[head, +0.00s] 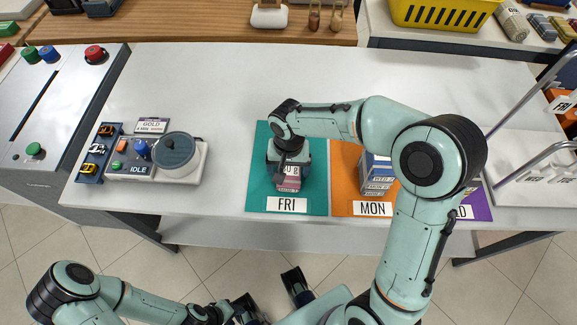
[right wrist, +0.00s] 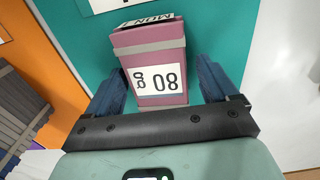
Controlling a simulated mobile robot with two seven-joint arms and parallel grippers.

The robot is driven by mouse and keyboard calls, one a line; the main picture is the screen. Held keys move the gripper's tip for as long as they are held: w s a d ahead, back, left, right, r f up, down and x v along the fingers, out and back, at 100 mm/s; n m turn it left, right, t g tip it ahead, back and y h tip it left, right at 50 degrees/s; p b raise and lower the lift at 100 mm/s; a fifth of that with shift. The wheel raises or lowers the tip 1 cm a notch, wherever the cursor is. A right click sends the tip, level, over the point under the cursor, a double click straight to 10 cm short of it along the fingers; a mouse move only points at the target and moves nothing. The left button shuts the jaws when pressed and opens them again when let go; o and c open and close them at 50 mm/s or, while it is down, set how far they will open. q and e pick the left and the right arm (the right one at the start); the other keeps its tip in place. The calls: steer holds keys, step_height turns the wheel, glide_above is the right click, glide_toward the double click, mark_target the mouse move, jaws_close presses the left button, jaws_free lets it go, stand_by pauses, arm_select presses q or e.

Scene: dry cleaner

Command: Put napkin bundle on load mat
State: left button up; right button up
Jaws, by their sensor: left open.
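A pink bundle (head: 288,185) sits on the teal FRI mat (head: 257,180). In the right wrist view the bundle (right wrist: 150,55) has pale bands, a white label reading 08 and a tag reading MON. My right gripper (right wrist: 160,82) is open, with one blue finger on each side of it and narrow gaps between. From the head, my right gripper (head: 289,160) hides part of the bundle. The purple load mat (head: 480,205) is at the right, mostly hidden by my right arm; only "AD" of its label shows. My left gripper (head: 270,300) is open and empty in front of the table.
Blue, white and grey bundles (head: 376,172) stand on the orange MON mat (head: 345,190). A device with a round grey lid (head: 174,150) and an IDLE panel is at the left. A rack with metal rails (head: 530,150) is at the right. The white table's back middle is clear.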

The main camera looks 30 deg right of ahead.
mark_target(289, 168)
steer(key=shift+r, duration=0.15)
steer(key=shift+r, duration=0.35)
step_height(289, 168, up, 11)
steer(key=p, duration=0.2)
steer(key=shift+r, duration=0.2)
stand_by(0.4)
